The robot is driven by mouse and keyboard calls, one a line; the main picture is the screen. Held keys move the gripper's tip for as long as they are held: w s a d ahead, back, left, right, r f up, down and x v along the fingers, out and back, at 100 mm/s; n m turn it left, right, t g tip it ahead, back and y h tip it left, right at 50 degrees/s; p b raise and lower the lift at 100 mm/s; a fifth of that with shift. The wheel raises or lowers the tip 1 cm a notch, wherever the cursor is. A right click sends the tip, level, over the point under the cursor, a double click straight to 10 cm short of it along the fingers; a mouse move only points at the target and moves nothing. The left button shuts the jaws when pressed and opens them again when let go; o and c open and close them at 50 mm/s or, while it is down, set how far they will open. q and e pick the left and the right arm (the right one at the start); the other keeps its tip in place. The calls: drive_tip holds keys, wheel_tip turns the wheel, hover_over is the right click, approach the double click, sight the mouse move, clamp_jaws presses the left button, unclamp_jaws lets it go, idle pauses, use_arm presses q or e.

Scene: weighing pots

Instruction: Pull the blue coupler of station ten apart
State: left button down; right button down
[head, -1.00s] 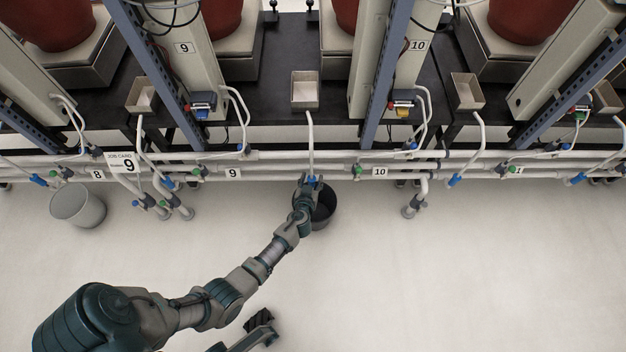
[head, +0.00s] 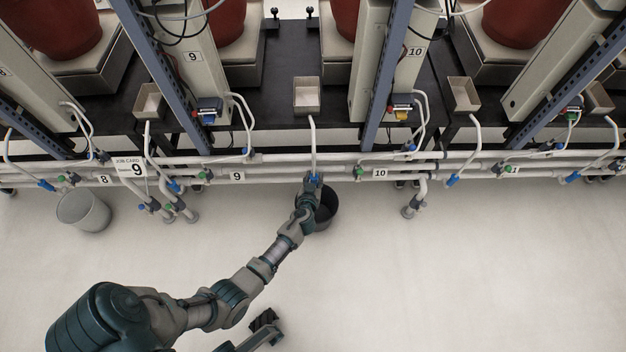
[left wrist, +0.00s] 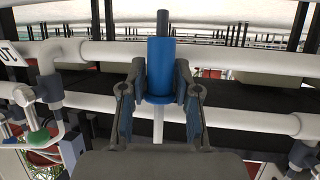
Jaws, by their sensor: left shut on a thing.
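The blue coupler (head: 314,177) sits at the lower end of a pale hose, in front of the white pipes between the 9 and 10 labels. In the left wrist view the blue coupler (left wrist: 160,68) stands upright between the two fingers, with a dark hose above and a pale stem below it. My left gripper (head: 313,183) is shut on it; the left wrist view shows the fingers (left wrist: 160,84) on both sides. A station ten label (head: 380,173) is on the pipe to the right. What seems to be my right gripper (head: 265,321) is low in the head view, its fingers unclear.
A dark bucket (head: 325,208) stands on the floor right beside my left gripper. A grey bucket (head: 84,211) is at the far left. White pipes (head: 270,165) run across, with other blue couplers (head: 453,180) along them. The front floor is largely clear.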

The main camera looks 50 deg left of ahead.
use_arm(q)
drive_tip(key=c, duration=1.1)
unclamp_jaws()
drive_tip(key=shift+w+r, duration=0.15)
drive_tip(key=shift+r, duration=0.1)
drive_tip(key=shift+o, duration=0.8)
drive_tip(key=shift+f, duration=0.1)
drive_tip(key=shift+s+d, duration=0.15)
drive_tip(key=shift+s, duration=0.1)
drive_tip(key=v, duration=1.1)
drive_tip(key=shift+d, duration=0.15)
drive_tip(key=shift+s, duration=0.15)
